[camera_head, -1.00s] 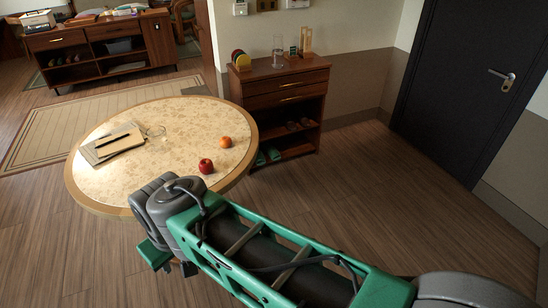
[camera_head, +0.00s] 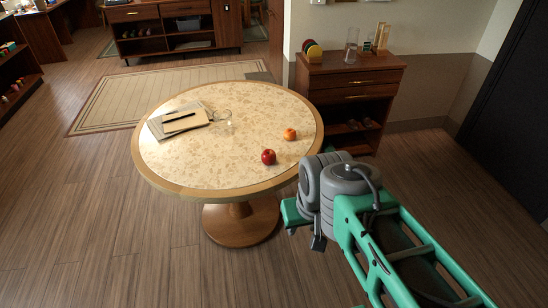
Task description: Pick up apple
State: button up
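A red apple (camera_head: 268,157) sits on the near right part of the round table (camera_head: 190,175), with its pale speckled top and wooden rim. My green and grey arm reaches in from the lower right. Its end, with my gripper (camera_head: 318,243) partly in view, is beyond the table's near right edge, to the right of the apple and apart from it. I cannot make out the fingers clearly enough to say whether they are open or shut.
An orange fruit (camera_head: 290,134) sits just behind and right of the apple. A notebook with a pen (camera_head: 183,119) and eyeglasses (camera_head: 222,117) lie at the table's left. A wooden cabinet (camera_head: 350,95) stands behind right. The floor at the left and front is clear.

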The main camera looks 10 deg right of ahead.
aim_at(268, 156)
jog(key=z, duration=0.2)
jog(key=k, duration=0.35)
jog(key=u, duration=1.5)
jog(key=i, duration=1.6)
jog(key=z, duration=1.1)
jog(key=i, duration=0.3)
jog(key=z, duration=0.25)
